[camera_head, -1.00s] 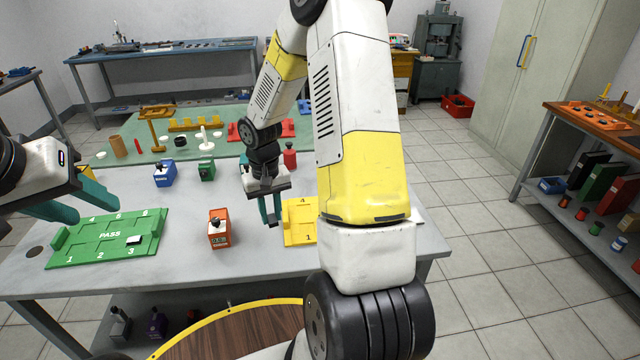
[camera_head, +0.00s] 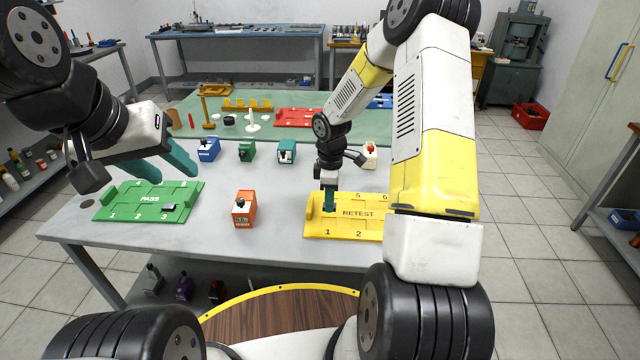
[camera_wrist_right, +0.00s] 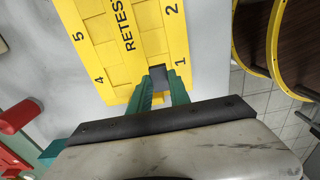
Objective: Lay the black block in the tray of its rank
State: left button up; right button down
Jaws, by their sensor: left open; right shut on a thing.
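The yellow RETEST tray (camera_head: 350,228) lies on the grey table in front of my right arm. My right gripper (camera_head: 329,205) points down at its left end. In the right wrist view its green fingers (camera_wrist_right: 161,88) are shut on a dark block (camera_wrist_right: 158,73), beside the number 1 of the RETEST tray (camera_wrist_right: 115,40). I cannot tell whether the block touches the tray. My left gripper (camera_head: 172,170) is open and empty, above and behind the green PASS tray (camera_head: 130,203). Another dark block (camera_head: 168,207) lies in the PASS tray near the number 3.
An orange device (camera_head: 243,212) stands between the two trays. Blue (camera_head: 208,150), green (camera_head: 247,152) and teal (camera_head: 286,152) devices stand behind. A red tray (camera_head: 298,117) lies on the green mat farther back. Bare table shows around the orange device.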

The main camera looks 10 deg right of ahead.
aim_at(329, 223)
jog(key=shift+f, duration=2.8)
jog(key=shift+f, duration=0.2)
jog(key=c, duration=1.1)
grip_release()
jog(key=shift+c, duration=0.2)
jog(key=c, duration=0.5)
jog(key=shift+r, duration=0.1)
jog(key=shift+r, duration=2.2)
